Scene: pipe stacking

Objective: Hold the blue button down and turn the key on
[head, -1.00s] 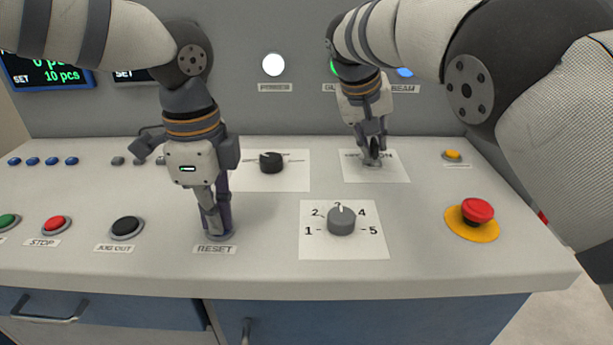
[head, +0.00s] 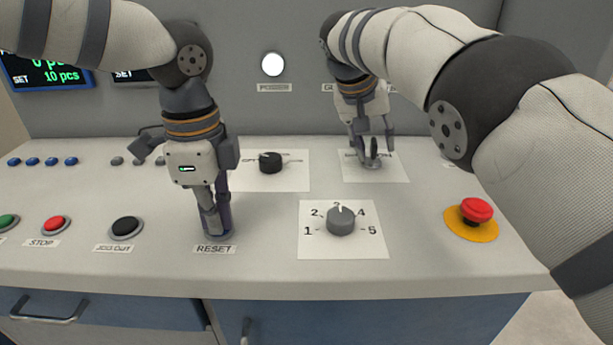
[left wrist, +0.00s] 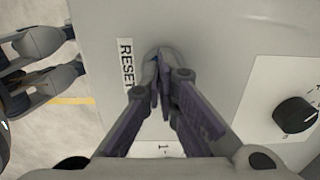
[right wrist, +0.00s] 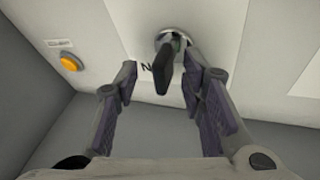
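My left gripper (head: 217,228) points down onto the button above the RESET label (head: 215,249). Its fingers are together and nothing shows between them; they also show in the left wrist view (left wrist: 158,75). The dark key (right wrist: 167,70) stands in a round metal lock (right wrist: 163,40) in the right wrist view. It also shows in the head view (head: 372,148) on a white plate. My right gripper (right wrist: 161,65) is open, with a finger on each side of the key, nearer the right one.
A black selector knob (head: 271,162) and a grey numbered dial (head: 341,220) sit between the arms. A red emergency stop (head: 478,211) is at the right. Black (head: 126,227) and red (head: 56,224) buttons lie left of my left gripper. Small blue buttons line the far left.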

